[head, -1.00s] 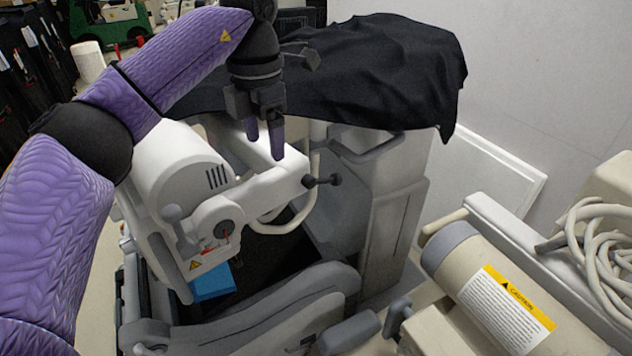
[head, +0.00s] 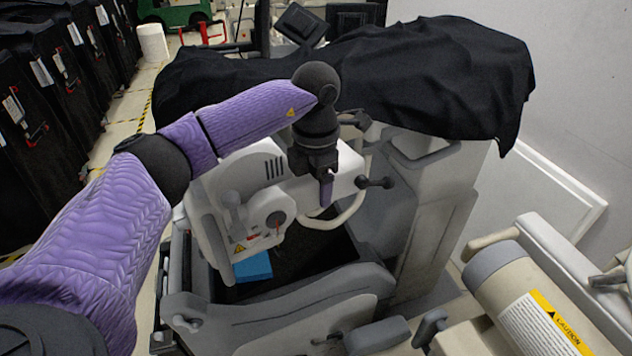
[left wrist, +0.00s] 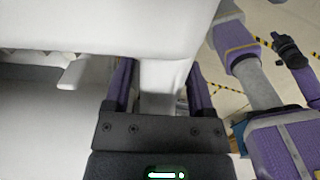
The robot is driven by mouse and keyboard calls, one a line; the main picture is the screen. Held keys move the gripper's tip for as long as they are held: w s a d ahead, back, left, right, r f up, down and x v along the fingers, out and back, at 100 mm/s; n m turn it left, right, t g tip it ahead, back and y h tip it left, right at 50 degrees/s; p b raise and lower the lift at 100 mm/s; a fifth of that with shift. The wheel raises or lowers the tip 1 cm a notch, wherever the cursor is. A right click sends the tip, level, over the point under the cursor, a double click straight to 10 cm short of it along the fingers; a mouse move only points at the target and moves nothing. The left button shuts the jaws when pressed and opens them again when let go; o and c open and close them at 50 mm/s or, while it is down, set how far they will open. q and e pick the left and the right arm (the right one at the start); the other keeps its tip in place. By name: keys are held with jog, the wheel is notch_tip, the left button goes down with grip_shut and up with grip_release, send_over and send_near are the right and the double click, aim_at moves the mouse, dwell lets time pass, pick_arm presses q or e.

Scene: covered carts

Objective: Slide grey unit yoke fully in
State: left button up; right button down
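The grey unit (head: 425,215) stands in the middle under a black cover. Its pale yoke (head: 345,183) reaches out above a dark recess and carries a white housing with a round dial (head: 275,219) at its left end. A black knob (head: 375,182) sticks out at the yoke's right end. My left gripper (head: 327,190) points down at the yoke from above. In the left wrist view its two purple fingers (left wrist: 162,85) stand apart, on either side of a pale bar, with a narrow gap at the right finger. My right gripper is not seen.
A black cloth (head: 440,75) drapes over the unit's top. A beige unit with a caution label (head: 540,325) stands close at the right. A blue block (head: 253,267) lies below the housing. Dark covered carts (head: 45,130) line the left; floor is free between.

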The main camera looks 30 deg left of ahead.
pick_arm(q)
grip_shut()
dwell(1.2)
